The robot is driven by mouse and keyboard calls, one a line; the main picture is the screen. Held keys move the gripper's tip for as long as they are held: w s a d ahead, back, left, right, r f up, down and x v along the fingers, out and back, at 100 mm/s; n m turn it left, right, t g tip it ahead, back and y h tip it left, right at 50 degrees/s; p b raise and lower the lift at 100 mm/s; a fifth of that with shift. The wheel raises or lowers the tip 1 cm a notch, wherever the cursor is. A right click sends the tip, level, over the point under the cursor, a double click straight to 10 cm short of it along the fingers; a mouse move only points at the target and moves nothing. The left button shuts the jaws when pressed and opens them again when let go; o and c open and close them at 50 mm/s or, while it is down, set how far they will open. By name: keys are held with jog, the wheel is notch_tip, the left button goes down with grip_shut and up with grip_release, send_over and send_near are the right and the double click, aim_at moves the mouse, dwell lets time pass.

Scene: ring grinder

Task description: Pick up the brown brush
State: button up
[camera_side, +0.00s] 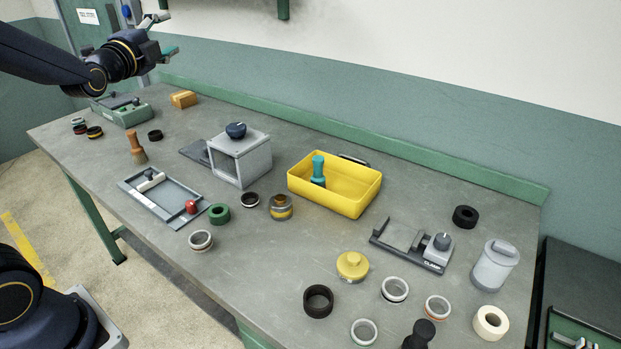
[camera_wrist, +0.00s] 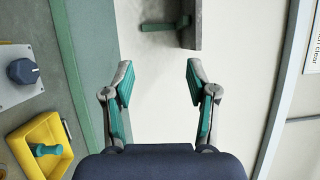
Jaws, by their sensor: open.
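The brown brush (camera_side: 137,149) stands on the left part of the table in the side view, orange-brown handle up and bristles down. It does not show in the wrist view. My gripper (camera_side: 170,34) is high above the table's far left end in the side view, well above and beyond the brush. In the wrist view my gripper (camera_wrist: 158,82) is open, with its two green-padded fingers apart and nothing between them. It faces the wall.
A grey tray frame (camera_side: 165,196) lies just right of the brush. A grey box with a knob (camera_side: 240,158) and a yellow bin (camera_side: 335,184) holding a teal-handled tool (camera_side: 318,170) stand farther right. Small rings (camera_side: 94,132) lie left of the brush, and a black ring (camera_side: 155,135) sits behind it.

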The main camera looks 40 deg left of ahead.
jog(key=a+f+m+y, duration=0.4)
jog(key=a+f, duration=0.1)
jog(key=a, duration=0.4)
jog(key=m+g, duration=0.3)
jog(key=m, duration=0.8)
send_near(130, 137)
jog(key=shift+h, duration=0.3)
jog(key=shift+x, duration=5.75)
jog(key=shift+s+a+r, duration=0.1)
jog(key=shift+s+a, duration=0.05)
jog(key=shift+a, duration=0.05)
jog(key=shift+c, duration=0.3)
grip_shut()
